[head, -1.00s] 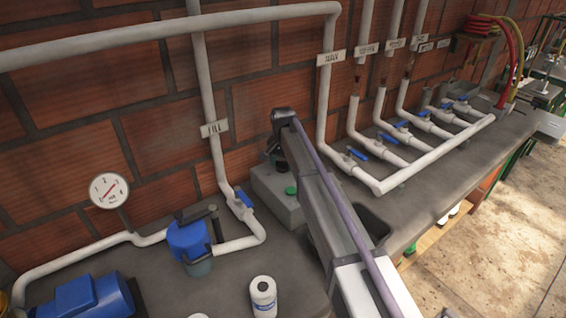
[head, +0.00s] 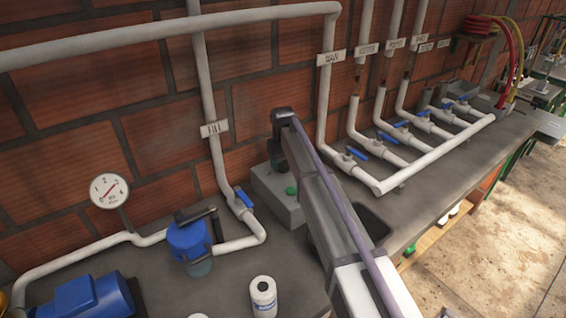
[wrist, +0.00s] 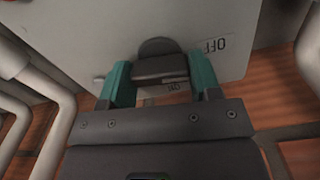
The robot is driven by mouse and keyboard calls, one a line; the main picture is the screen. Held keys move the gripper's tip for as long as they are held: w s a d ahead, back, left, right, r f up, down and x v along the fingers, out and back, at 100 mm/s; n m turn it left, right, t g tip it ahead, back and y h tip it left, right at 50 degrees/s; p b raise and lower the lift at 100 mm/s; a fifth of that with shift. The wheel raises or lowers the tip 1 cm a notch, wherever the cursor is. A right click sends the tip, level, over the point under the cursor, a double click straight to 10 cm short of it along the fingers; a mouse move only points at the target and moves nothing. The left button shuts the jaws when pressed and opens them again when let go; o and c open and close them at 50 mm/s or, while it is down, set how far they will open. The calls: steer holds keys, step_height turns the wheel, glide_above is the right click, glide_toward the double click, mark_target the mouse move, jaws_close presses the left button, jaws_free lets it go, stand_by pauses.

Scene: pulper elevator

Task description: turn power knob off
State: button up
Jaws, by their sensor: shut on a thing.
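The power knob (wrist: 160,66) is a dark knob on the face of a grey control box (wrist: 75,30) in the wrist view. An OFF label (wrist: 215,46) is beside it, and another small label, partly hidden, is below it. My gripper (wrist: 160,82) has its two teal fingers on either side of the knob, shut on it. My arm hides part of the box, the knob and the gripper there.
A vertical pipe with a FILL label (head: 214,129) and a blue-handled valve (head: 243,202) stands left of the box. A blue-capped filter (head: 187,240) and a white bottle (head: 263,296) are in front. Several blue-handled valves (head: 357,152) line pipes at right.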

mark_target(283, 162)
steer(key=shift+n, duration=0.8)
steer(key=o, duration=0.9)
step_height(283, 162, up, 11)
steer(key=p, duration=1.1)
steer(key=shift+f, duration=0.1)
